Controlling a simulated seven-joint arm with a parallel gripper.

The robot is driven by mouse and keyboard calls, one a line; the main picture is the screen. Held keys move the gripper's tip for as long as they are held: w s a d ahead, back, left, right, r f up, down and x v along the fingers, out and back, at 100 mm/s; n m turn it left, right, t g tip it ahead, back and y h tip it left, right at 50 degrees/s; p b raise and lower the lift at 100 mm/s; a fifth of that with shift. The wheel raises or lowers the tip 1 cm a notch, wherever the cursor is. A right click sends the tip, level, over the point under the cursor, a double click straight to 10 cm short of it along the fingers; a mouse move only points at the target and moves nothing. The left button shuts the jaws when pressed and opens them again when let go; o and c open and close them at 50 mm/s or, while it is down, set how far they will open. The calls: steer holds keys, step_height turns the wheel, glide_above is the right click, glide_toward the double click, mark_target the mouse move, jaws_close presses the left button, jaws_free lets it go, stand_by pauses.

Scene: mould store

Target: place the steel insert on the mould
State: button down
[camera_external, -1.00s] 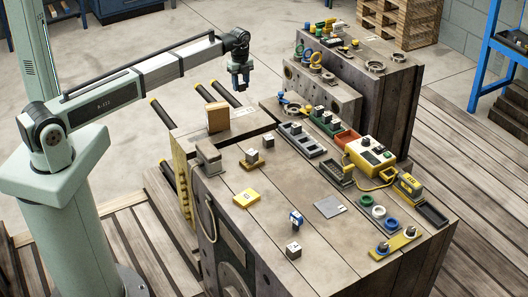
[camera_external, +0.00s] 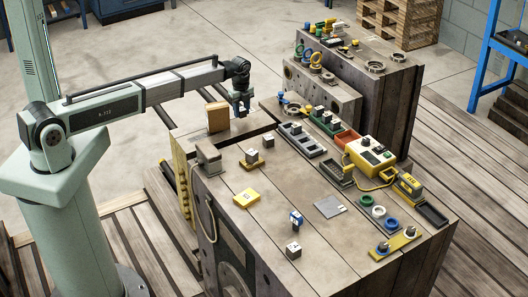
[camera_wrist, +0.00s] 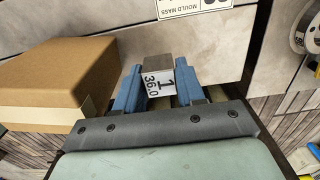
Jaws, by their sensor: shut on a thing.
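My gripper (camera_external: 240,110) is low over the back left end of the large block-like bench, beside a brown box. In the wrist view its blue fingers (camera_wrist: 158,85) are shut on the steel insert (camera_wrist: 158,62), a small grey block with a white label reading "1" and "36.0". The insert is hard to make out in the outside view. A pale surface (camera_wrist: 110,25) with a "MOULD MASS" label (camera_wrist: 190,8) lies in front of the fingers; it seems to be the mould's top (camera_external: 190,133). I cannot tell whether the insert touches it.
The brown box (camera_external: 217,117) stands close to the left of my gripper; it shows large in the wrist view (camera_wrist: 60,80). The bench top (camera_external: 285,185) carries several small labelled cubes, a yellow pad (camera_external: 246,197), trays and a yellow control box (camera_external: 370,155).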

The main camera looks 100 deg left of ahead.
mark_target(243, 118)
steer(key=shift+f, duration=1.5)
steer(key=shift+f, duration=0.2)
steer(key=c, duration=0.7)
jaws_free()
step_height(243, 118, up, 12)
steer(key=shift+r, duration=0.2)
